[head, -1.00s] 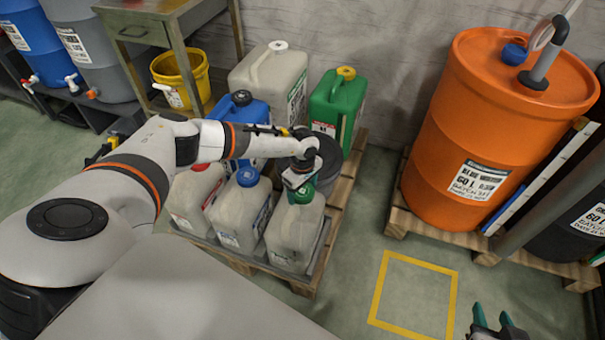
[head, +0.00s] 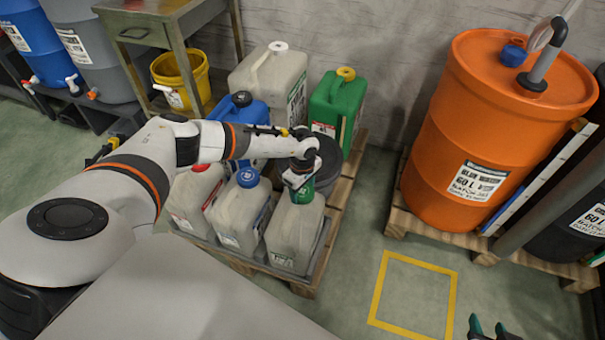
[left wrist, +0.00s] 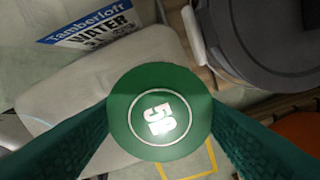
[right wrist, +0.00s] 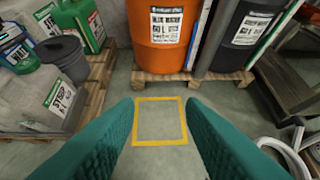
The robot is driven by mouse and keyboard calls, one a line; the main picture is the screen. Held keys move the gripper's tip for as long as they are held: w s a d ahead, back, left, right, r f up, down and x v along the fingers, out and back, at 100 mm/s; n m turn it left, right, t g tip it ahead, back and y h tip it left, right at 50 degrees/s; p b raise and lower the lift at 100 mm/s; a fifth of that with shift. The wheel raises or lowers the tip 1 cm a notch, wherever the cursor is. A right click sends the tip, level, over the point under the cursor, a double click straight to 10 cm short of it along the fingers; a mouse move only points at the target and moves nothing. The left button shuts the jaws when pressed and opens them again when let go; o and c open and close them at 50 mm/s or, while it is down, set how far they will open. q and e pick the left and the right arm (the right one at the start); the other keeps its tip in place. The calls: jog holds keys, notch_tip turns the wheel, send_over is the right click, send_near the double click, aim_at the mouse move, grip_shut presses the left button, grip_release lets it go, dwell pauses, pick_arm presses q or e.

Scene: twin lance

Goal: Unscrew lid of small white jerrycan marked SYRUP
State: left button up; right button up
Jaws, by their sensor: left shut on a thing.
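The small white jerrycan (head: 295,234) stands at the front right of the pallet. Its label (right wrist: 60,97) faces the front in the right wrist view, too blurred to read surely. My left gripper (head: 302,190) is over its top, fingers pointing down. In the left wrist view its fingers are shut on the round green lid (left wrist: 160,112), with a white ring and print, above the pale can body (left wrist: 85,100). Whether the lid still touches the neck is hidden. My right gripper (right wrist: 160,105) is open and empty, far to the right above the floor.
A white can with a blue cap (head: 247,177) stands close on the left. An orange drum (head: 475,150) stands right. The yellow floor square (head: 415,265) is empty.

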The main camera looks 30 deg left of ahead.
jog(key=shift+s, duration=0.1)
pick_arm(q)
jog(key=shift+r, duration=0.35)
jog(key=shift+r+p, duration=0.35)
jog(key=shift+p, duration=0.2)
jog(key=shift+r+p, duration=0.5)
jog(key=shift+r, duration=0.05)
pick_arm(e)
jog(key=s+d+f+g+h, duration=0.1)
jog(key=s+d+f+g, duration=0.1)
jog(key=s+g, duration=0.3)
jog(key=shift+s+d+f+g, duration=0.35)
jog(key=shift+s+f, duration=0.45)
jog(key=shift+s, duration=0.85)
pick_arm(q)
jog(key=shift+r, duration=0.1)
pick_arm(e)
jog(key=shift+d, duration=0.1)
